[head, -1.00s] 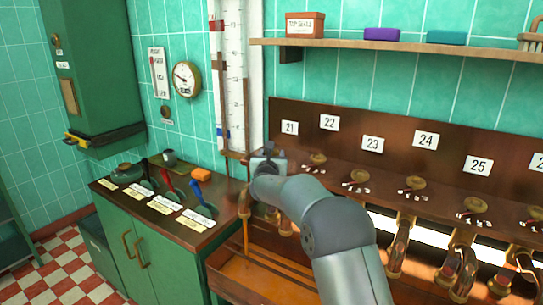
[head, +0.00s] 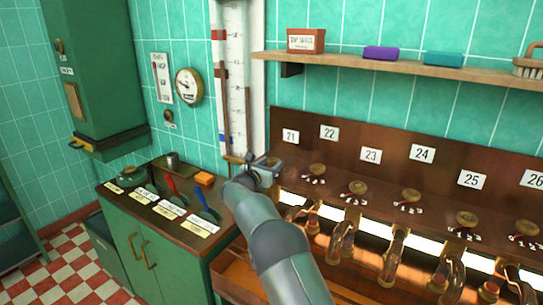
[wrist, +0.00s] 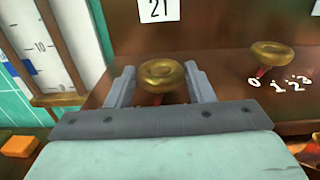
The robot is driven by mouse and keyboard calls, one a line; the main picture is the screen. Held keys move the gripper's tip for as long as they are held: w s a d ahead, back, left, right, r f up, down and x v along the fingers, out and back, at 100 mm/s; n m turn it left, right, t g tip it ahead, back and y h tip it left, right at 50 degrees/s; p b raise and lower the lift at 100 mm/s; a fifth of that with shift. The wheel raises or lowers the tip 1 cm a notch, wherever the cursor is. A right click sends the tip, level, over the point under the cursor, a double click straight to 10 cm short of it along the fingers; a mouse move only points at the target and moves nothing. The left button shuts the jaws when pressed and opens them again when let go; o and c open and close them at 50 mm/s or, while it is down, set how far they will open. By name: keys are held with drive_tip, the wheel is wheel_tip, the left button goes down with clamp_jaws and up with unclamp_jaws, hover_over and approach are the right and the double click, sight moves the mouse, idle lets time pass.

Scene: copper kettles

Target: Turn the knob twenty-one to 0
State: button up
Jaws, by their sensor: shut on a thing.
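My gripper (wrist: 159,78) is shut on knob twenty-one, a round brass knob (wrist: 163,71), with one finger on each side of it in the wrist view. The label 21 (wrist: 158,9) is on the panel just above. A bit of red pointer (wrist: 157,98) shows below the knob. Its number marks are hidden by my gripper, so its setting cannot be read. In the head view my gripper (head: 264,166) is below the label 21 (head: 291,136) and hides the knob.
The knob for 22 (wrist: 262,54), with its marks 0 to 3, is close on the right. A tall white gauge (head: 236,110) stands on the left. A green cabinet (head: 180,250) with levers and an orange block (head: 204,178) is at left. A wooden shelf (head: 400,68) runs above.

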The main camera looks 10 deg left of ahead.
drive_tip(key=shift+w+a+m+g+h+p, duration=0.1)
drive_tip(key=shift+a+m+g+h+p, duration=0.15)
drive_tip(key=shift+m+g+h+p, duration=0.95)
drive_tip(key=shift+h, duration=0.5)
drive_tip(key=o, duration=1)
drive_tip(key=b+v, duration=0.4)
drive_tip(key=v, duration=1.3)
drive_tip(key=shift+a+f+b, duration=0.15)
drive_tip(key=shift+b, duration=0.15)
